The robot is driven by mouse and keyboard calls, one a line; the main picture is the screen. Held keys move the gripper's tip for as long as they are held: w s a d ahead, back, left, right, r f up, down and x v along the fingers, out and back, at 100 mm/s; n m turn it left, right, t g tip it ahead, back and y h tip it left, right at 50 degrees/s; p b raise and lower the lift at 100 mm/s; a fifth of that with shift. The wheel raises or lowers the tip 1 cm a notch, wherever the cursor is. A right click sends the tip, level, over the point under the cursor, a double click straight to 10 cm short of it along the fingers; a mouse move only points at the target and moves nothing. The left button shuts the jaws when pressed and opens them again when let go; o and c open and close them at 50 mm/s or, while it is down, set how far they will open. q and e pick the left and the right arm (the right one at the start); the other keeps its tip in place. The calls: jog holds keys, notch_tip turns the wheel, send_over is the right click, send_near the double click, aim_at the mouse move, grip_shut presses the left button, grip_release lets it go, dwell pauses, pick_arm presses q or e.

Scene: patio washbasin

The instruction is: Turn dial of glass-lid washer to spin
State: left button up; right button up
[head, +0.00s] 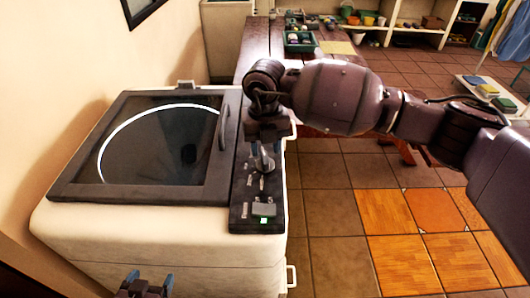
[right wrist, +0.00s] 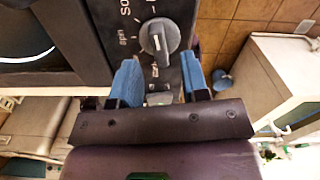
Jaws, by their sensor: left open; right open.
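The glass-lid washer (head: 160,235) stands at the left of the head view with its lid (head: 150,195) shut. Its black control panel (head: 240,205) runs along the right side. The grey dial (right wrist: 159,36) shows clearly in the right wrist view, with the label "spin" to its left; it is partly visible in the head view (head: 264,164). I cannot tell its exact setting. My right gripper (right wrist: 160,78) is open and empty, its blue fingers close to the dial, one on each side, without visible contact. My left gripper (head: 147,286) is open at the bottom edge, in front of the washer.
A wooden table (head: 258,45) with a green crate (head: 299,42) stands behind the washer. Shelves with pots (head: 367,20) line the back. A low white stand (head: 490,90) is at the right. The tiled floor (head: 335,215) right of the washer is clear.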

aim_at(265, 157)
jog(key=shift+f, duration=1.55)
grip_shut()
